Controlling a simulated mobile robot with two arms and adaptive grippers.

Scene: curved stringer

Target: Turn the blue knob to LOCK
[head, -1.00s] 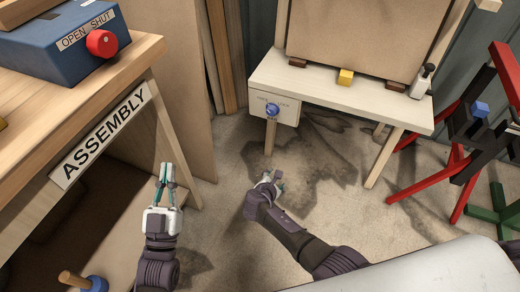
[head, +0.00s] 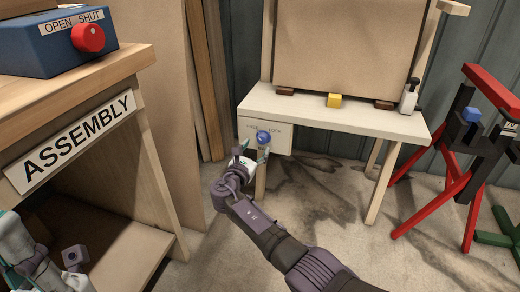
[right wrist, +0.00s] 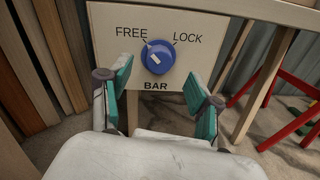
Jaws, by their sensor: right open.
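The blue knob (head: 263,138) sits on the white front panel of the small pale table. In the right wrist view the knob (right wrist: 160,60) has a white mark pointing up-left toward FREE; LOCK is printed up-right and BAR below. My right gripper (head: 254,152) is just in front of the knob. In the right wrist view its teal fingers (right wrist: 159,88) are spread apart, one to each lower side of the knob, with nothing between them and no clear contact. My left gripper (head: 30,265) is at the lower left, partly cut off; its fingers are unclear.
The pale table (head: 345,119) holds a yellow block (head: 334,100) and a bottle (head: 409,98). The ASSEMBLY bench (head: 120,65) stands at left with a blue box (head: 55,45) and red knob (head: 88,38). A red stand (head: 452,190) is at right.

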